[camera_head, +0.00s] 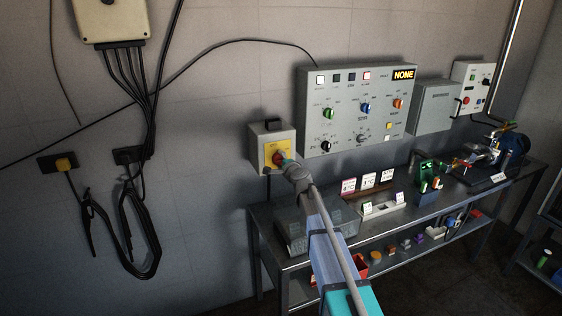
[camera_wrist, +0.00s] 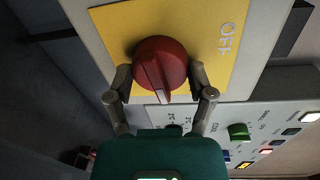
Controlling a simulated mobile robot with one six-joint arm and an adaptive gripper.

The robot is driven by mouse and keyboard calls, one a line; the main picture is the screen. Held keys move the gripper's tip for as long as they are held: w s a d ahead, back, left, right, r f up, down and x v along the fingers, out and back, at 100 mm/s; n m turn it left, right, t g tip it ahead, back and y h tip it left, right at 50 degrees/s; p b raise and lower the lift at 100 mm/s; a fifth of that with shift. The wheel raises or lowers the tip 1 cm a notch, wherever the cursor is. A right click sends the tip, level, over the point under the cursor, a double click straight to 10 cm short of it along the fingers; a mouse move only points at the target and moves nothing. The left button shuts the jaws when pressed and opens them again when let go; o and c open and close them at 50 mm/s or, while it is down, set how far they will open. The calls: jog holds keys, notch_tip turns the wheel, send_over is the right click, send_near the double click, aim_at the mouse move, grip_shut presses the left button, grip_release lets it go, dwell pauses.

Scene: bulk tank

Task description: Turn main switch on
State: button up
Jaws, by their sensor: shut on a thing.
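The main switch is a red rotary knob (camera_wrist: 160,64) on a yellow plate (camera_wrist: 207,40) marked OFF, on a grey box. In the head view the switch box (camera_head: 257,148) hangs on the wall left of the large control panel. My gripper (camera_wrist: 161,76) is at the knob, with one finger on each side, shut on it. In the head view my gripper (camera_head: 283,164) and arm cover part of the knob and plate. The knob's raised grip runs roughly up and down in the wrist view. Any ON mark is not visible.
The control panel (camera_head: 357,106) with several coloured knobs is close on the right of the switch box. A metal bench (camera_head: 262,222) with small items stands below. Black cables (camera_head: 148,225) hang on the wall at left. The wall between them is clear.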

jog(key=shift+w+m, duration=0.15)
jog(key=shift+m, duration=0.45)
jog(key=o, duration=1.1)
jog(key=shift+n, duration=0.3)
